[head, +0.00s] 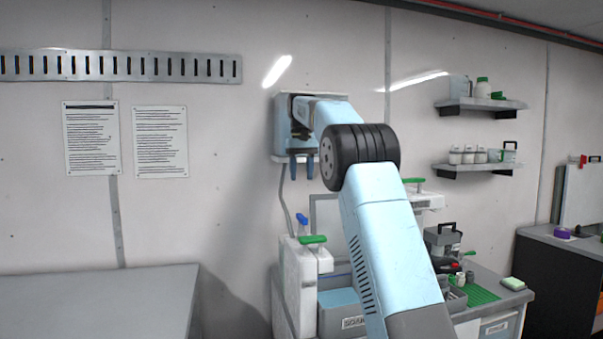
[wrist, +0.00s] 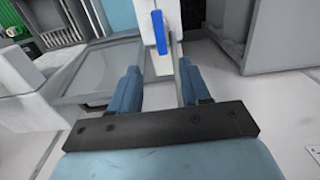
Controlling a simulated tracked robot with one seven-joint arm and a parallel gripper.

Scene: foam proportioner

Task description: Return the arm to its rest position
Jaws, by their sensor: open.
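My arm is pale blue with a black ringed joint. It rises from the bottom of the head view, bends at that joint and reaches left toward the wall. My gripper (head: 301,168) points down with two blue fingers apart and nothing between them. In the wrist view my gripper (wrist: 160,82) also shows open and empty. A blue lever (head: 301,220) on the white equipment stands below the fingers in the head view. In the wrist view the blue lever (wrist: 160,32) lies beyond the fingertips, apart from them.
White equipment with a green handle (head: 312,239) stands below my gripper. A grey worktop (head: 100,300) is at lower left, bare where seen. Wall shelves (head: 478,105) with bottles are at right. A bench with a green mat (head: 482,295) and a toolbox (head: 442,240) is at lower right.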

